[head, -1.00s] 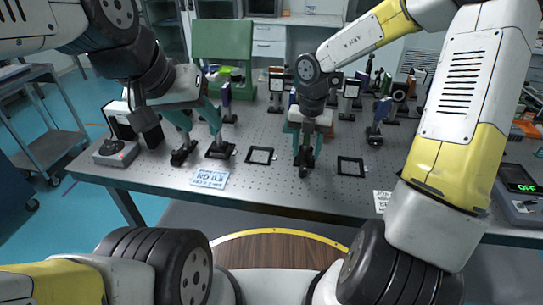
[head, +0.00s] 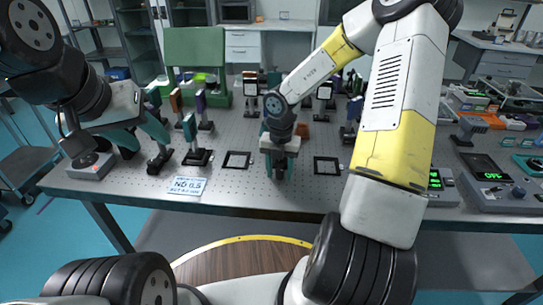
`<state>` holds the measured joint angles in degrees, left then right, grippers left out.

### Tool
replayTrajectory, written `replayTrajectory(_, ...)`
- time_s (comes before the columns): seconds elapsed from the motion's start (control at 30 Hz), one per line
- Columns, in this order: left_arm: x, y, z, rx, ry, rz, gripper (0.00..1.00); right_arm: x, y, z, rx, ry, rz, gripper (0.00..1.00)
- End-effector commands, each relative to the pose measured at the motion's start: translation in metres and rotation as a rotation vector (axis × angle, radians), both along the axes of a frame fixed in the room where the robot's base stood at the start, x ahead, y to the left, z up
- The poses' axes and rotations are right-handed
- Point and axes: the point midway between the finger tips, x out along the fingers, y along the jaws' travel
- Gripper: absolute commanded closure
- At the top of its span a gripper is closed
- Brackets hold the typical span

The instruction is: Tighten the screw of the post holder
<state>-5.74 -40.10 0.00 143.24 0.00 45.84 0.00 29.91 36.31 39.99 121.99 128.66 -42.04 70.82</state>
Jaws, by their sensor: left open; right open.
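A small black post holder (head: 159,160) stands on the perforated optical table (head: 225,190) at the left. A second black post holder (head: 197,157) with a teal-edged optic on top stands just right of it. My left gripper (head: 148,145) is open, its teal fingers pointing down and right close to the first holder; I cannot tell whether they touch it. My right gripper (head: 279,170) is open and points down near the table's middle. Something dark shows between its teal fingers, and I cannot tell what it is. The screw is too small to make out.
Two black square frames, left (head: 237,160) and right (head: 327,166), lie flat on the table. A white label plate (head: 187,186) lies at the front edge. Mounted optics crowd the back; instruments (head: 490,180) stand at right.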

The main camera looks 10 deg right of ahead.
Motion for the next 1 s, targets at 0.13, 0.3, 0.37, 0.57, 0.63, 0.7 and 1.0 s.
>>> replayTrajectory(0.13, -0.0001, 0.0, 0.0001, 0.0, 0.0, 0.0, 0.54, 0.0001, 0.0001, -0.0006, 0.0, -0.001, 0.001, 0.54)
replayTrajectory(0.3, -0.0001, 0.0, 0.0001, 0.0, 0.0, 0.0, 0.54, 0.0002, -0.0001, -0.0004, 0.0, -0.001, 0.001, 0.72)
replayTrajectory(0.37, -0.0001, 0.0, 0.0001, 0.0, 0.0, 0.0, 0.54, 0.0002, 0.0, -0.0003, 0.0, -0.001, 0.001, 0.84)
replayTrajectory(0.57, -0.0001, 0.0, 0.0001, 0.0, 0.0, 0.0, 0.54, 0.0003, -0.0001, -0.0002, 0.0, -0.001, 0.001, 1.0)
replayTrajectory(0.63, -0.0001, 0.0, 0.0001, 0.0, 0.0, 0.0, 0.54, 0.0003, -0.0001, -0.0001, 0.0, -0.001, 0.013, 1.0)
replayTrajectory(0.7, -0.0001, 0.0, 0.0001, 0.0, 0.0, 0.0, 0.54, 0.0001, -0.0002, -0.0001, 0.0, -0.001, 0.054, 1.0)
replayTrajectory(1.0, -0.0001, 0.0, 0.0001, 0.0, 0.0, 0.0, 0.54, 0.0, -0.0009, -0.0001, 0.0, 0.0, 0.354, 1.0)
